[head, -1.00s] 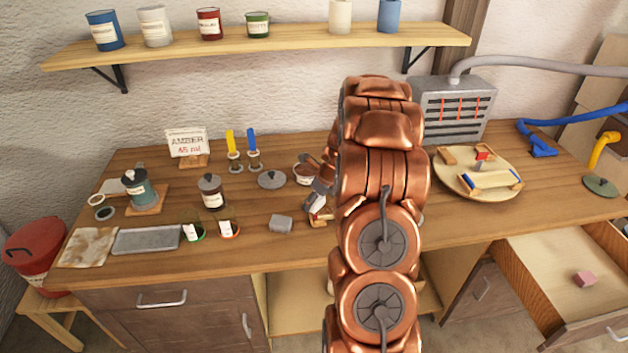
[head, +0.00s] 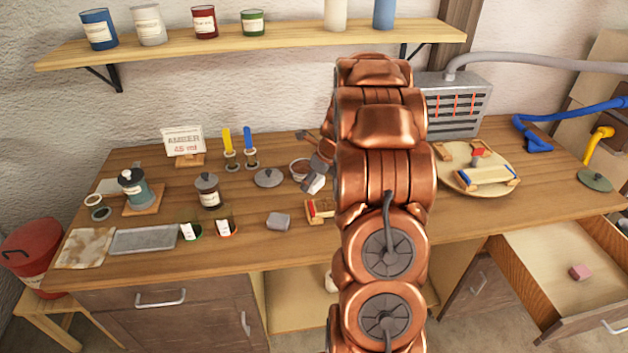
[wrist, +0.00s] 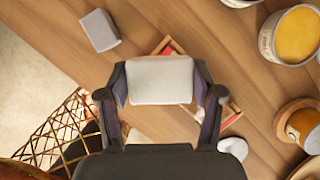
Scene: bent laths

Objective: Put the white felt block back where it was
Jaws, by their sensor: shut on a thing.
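The white felt block (wrist: 161,80) fills the space between the two fingers of my gripper (wrist: 161,88) in the wrist view. The fingers are shut on its two ends. In the head view the block (head: 313,184) shows pale under my gripper (head: 317,176), left of my copper arm. It is held above the table, over or just behind a small wooden holder (head: 320,208) with red in it. In the wrist view the holder (wrist: 229,109) lies below the block and is partly hidden by it. My arm hides the holder's right part in the head view.
A grey block (head: 279,221) lies left of the holder. A lidded jar (head: 207,191), a loose lid (head: 268,178) and a brown pot (head: 300,168) stand nearby. A round board (head: 450,183) is at right. An open drawer (head: 560,263) holds a pink block (head: 580,271).

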